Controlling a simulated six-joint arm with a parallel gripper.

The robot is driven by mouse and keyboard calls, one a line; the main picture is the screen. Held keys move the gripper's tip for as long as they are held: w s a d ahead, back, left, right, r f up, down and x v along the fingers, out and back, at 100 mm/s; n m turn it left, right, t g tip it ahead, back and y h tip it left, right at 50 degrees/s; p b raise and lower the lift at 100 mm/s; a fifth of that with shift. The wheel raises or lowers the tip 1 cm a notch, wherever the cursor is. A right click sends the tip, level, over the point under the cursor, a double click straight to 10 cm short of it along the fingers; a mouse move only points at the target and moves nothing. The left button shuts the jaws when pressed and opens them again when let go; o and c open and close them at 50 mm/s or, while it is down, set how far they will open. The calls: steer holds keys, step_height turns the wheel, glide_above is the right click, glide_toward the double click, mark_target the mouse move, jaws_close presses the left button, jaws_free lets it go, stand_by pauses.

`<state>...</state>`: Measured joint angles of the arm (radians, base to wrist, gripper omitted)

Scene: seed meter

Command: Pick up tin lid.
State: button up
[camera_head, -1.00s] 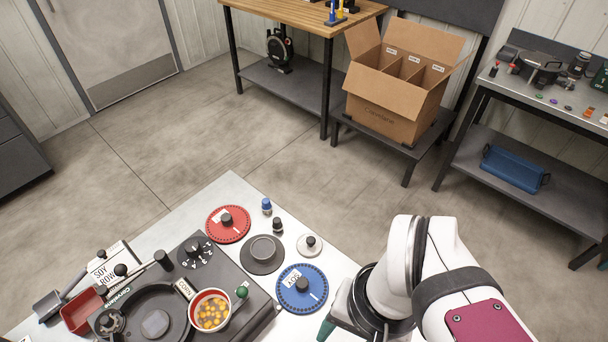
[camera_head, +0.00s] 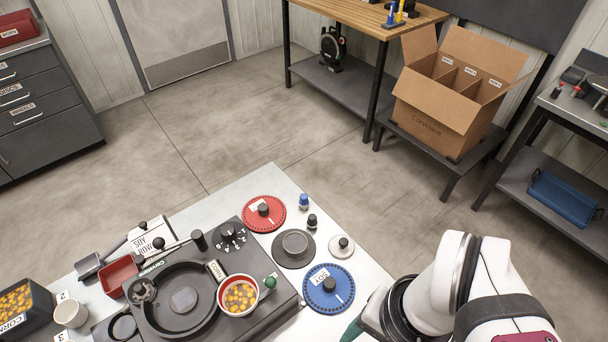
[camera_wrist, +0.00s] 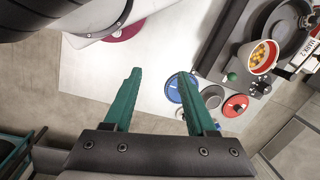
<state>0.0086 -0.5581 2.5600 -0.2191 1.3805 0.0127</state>
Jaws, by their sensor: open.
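The likely tin lid is a pale, silvery round disc (camera_head: 341,252) with a black knob, lying flat on the white table in the head view. It sits right of the grey disc and above the blue SOY disc (camera_head: 328,290). I cannot make it out clearly in the wrist view, where my right finger may cover it. My gripper (camera_wrist: 160,74) is open and empty, its two teal fingers apart over the table, the right one overlapping the blue disc (camera_wrist: 174,88). In the head view only a bit of teal shows at the lower edge.
Near the lid are a grey disc with a cup (camera_head: 295,243), a red disc (camera_head: 265,214), a black-capped bottle (camera_head: 312,222) and a blue-capped bottle (camera_head: 304,202). The dark seed meter (camera_head: 285,300) with a red-rimmed bowl (camera_head: 238,296) stands left.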

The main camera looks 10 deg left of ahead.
steer(key=o, duration=0.5)
steer(key=shift+o, duration=0.2)
steer(key=n+h, duration=0.2)
steer(key=n, duration=2.1)
glide_above(343, 240)
step_height(343, 240, down, 5)
steer(key=shift+n, duration=0.3)
step_height(343, 240, down, 17)
steer(key=shift+r, duration=0.2)
